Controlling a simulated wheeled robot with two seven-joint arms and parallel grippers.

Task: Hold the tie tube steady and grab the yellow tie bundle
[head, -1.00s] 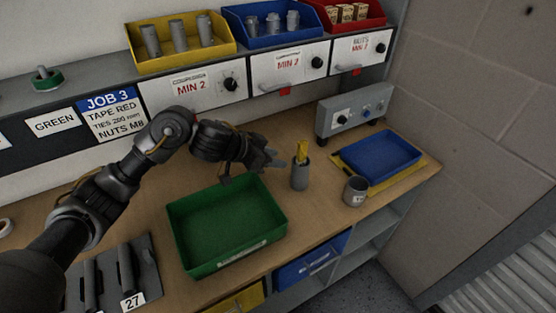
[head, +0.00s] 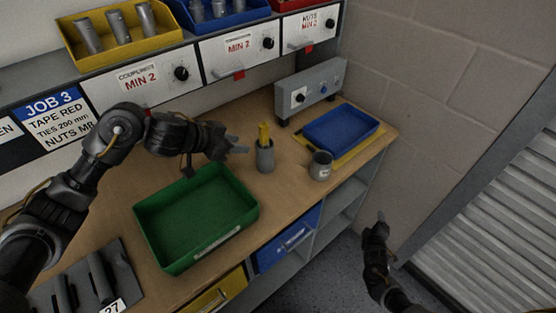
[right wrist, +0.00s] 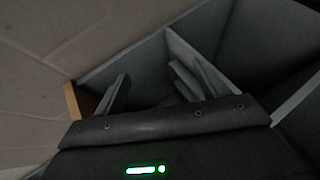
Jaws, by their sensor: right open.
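The tie tube (head: 265,158) is a grey upright cylinder on the wooden bench, right of the green bin. The yellow tie bundle (head: 263,132) stands in it, with its upper part sticking out of the top. My left gripper (head: 240,146) is just left of the tube, fingers pointing toward it and apart, with nothing seen between them. My right gripper (head: 380,217) is low in front of the bench's right end, over the floor and well away from the tube. In the right wrist view its two fingers (right wrist: 152,90) are spread and empty.
A green bin (head: 147,226) stands in front of my left forearm. A grey cup (head: 320,167) is right of the tube, and a blue tray (head: 375,134) on a yellow mat lies beyond. A grey control box (head: 309,90) stands behind. The bench's right edge is near the wall.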

